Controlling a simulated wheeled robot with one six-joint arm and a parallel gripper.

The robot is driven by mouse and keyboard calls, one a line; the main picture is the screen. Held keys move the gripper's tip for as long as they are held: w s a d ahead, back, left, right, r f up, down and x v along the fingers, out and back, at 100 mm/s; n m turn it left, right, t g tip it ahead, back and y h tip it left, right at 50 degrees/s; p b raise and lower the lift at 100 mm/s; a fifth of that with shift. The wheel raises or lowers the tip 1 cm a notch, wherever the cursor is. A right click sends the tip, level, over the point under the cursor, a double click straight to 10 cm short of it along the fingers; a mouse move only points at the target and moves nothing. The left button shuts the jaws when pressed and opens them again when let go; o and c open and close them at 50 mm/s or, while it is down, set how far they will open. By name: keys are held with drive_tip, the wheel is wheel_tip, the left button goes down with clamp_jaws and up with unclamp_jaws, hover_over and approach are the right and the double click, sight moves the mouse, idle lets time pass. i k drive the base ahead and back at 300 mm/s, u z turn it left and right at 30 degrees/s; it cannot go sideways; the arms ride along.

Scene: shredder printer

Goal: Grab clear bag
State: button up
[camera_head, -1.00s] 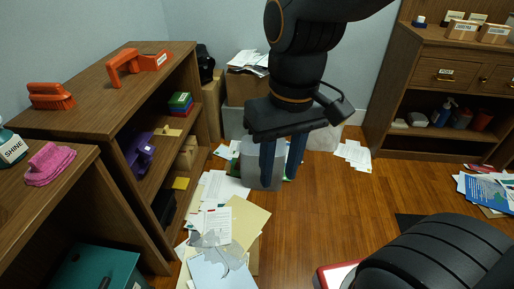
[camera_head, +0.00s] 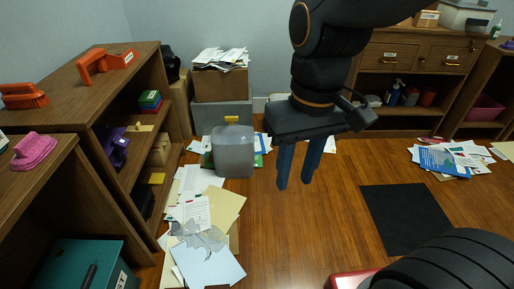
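A translucent grey bag-like container (camera_head: 234,155) with a yellow piece on top stands upright on the floor, left of centre. I cannot tell for sure whether it is the clear bag. A crumpled, see-through grey piece (camera_head: 203,238) also lies on the papers nearer to me. My gripper (camera_head: 296,186) hangs to the right of the container, with its two blue fingers pointing down and apart. Nothing shows between them. The gripper and arm hide part of the floor and wall behind.
Loose papers (camera_head: 215,268) cover the floor by the left shelf (camera_head: 150,55). A grey box (camera_head: 207,116) with a carton (camera_head: 219,85) on it stands behind the container. A black mat (camera_head: 407,218) lies at right. The wooden floor in the middle is clear.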

sight(233, 146)
drive_tip(key=z, duration=0.35)
drive_tip(key=k, duration=0.75)
drive_tip(key=u, duration=0.55)
drive_tip(key=i, duration=0.75)
drive_tip(key=u, duration=0.85)
drive_tip(key=i, duration=0.75)
drive_tip(key=z, duration=0.45)
drive_tip(key=i, duration=1)
drive_tip(key=z, duration=0.7)
